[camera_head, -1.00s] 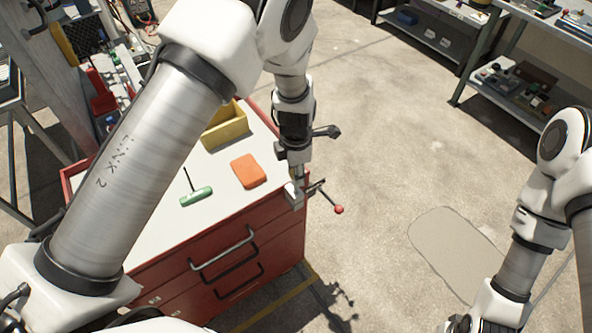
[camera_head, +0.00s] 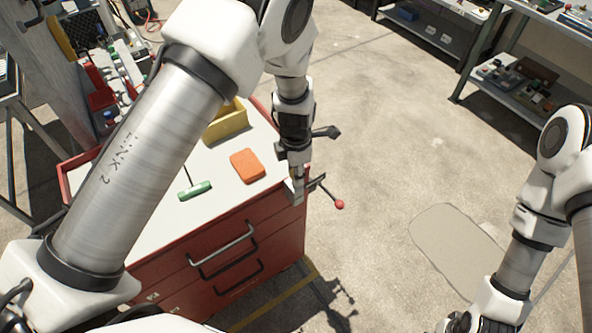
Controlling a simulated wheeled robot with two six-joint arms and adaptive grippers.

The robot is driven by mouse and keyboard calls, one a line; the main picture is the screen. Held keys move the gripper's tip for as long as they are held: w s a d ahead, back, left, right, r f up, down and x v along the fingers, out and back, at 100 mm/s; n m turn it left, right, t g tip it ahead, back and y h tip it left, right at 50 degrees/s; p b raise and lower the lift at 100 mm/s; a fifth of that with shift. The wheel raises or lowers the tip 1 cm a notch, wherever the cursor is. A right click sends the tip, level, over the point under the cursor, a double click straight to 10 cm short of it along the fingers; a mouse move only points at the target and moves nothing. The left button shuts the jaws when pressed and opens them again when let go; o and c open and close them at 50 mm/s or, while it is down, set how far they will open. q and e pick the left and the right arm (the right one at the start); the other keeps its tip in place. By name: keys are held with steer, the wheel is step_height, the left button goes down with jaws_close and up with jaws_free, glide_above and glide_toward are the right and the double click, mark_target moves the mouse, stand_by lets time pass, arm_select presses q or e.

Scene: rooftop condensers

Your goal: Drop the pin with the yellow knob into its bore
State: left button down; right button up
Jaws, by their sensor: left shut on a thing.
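My left gripper (camera_head: 298,176) points down at the near right corner of the red cabinet's white top (camera_head: 228,204). It is shut on a slim thing, mostly hidden by the fingers; I take it for the pin, but no yellow knob shows. A grey metal fixture (camera_head: 298,196) sits at that corner, just under the fingertips, with a dark arm and a red-knobbed lever (camera_head: 340,204) sticking out to the right. I cannot make out the bore, or whether the held thing touches the fixture. My right gripper is not clearly visible at the bottom right.
An orange block (camera_head: 247,165), a green-handled tool (camera_head: 194,190) and a yellow bin (camera_head: 226,124) are on the cabinet top, left of the gripper. Drawer handles (camera_head: 222,245) stick out in front. Open concrete floor (camera_head: 400,150) lies to the right, with shelves (camera_head: 515,85) beyond.

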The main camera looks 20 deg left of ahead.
arm_select(q)
steer(key=shift+f, duration=0.5)
steer(key=c, duration=0.7)
jaws_free()
steer(key=shift+c, duration=0.2)
steer(key=shift+r, duration=0.1)
